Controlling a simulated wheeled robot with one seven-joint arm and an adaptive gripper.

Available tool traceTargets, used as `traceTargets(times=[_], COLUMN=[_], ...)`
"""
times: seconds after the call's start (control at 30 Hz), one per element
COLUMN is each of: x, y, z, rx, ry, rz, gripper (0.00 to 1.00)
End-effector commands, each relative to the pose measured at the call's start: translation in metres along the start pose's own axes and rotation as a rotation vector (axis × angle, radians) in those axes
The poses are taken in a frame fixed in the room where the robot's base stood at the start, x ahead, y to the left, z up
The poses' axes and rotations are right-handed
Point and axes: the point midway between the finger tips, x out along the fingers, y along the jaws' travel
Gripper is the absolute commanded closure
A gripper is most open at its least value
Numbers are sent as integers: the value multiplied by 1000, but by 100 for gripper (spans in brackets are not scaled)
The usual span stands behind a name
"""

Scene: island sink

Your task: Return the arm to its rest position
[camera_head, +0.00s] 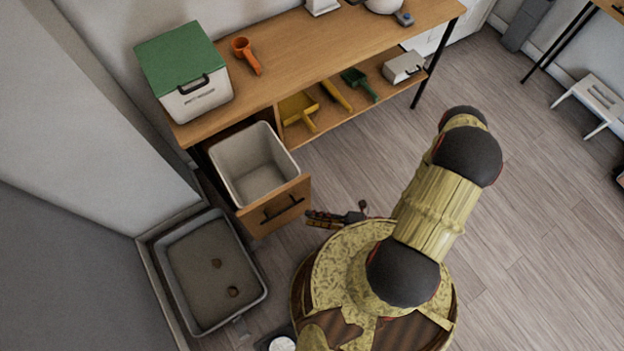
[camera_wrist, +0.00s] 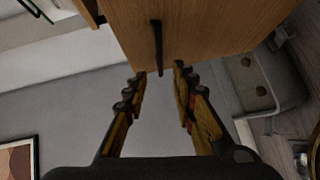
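My gripper (camera_head: 322,218) shows beside my base, close to the front of an open wooden drawer (camera_head: 262,224); much of my arm's far end is hidden. In the wrist view my gripper (camera_wrist: 158,76) is open, with its two fingers apart and nothing held. The dark drawer handle (camera_wrist: 157,45) lies ahead of the gap between the fingertips, seemingly clear of them. The same handle shows in the head view (camera_head: 283,207). My arm is bent, with its elbow raised to the right.
The pulled-out drawer holds a pale bin (camera_head: 257,170). A grey litter tray (camera_head: 178,290) with two brown clumps lies left. A wooden bench (camera_head: 330,45) carries a green-lidded box (camera_head: 187,75) and an orange scoop (camera_head: 246,54).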

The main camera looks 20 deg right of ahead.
Motion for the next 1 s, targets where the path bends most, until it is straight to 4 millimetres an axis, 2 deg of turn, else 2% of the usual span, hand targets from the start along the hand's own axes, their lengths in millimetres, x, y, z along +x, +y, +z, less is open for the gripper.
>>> traceTargets(times=[0.3, 0.47, 0.7, 1.0], x=[-1, -9, -26, -41], y=[2, 23, 94, 190], z=[2, 17, 46, 58], rx=[-13, -151, -582, -1138], ry=[6, 78, 324, 665], rz=[-2, -26, -82, -121], gripper=[73, 73, 73, 73])
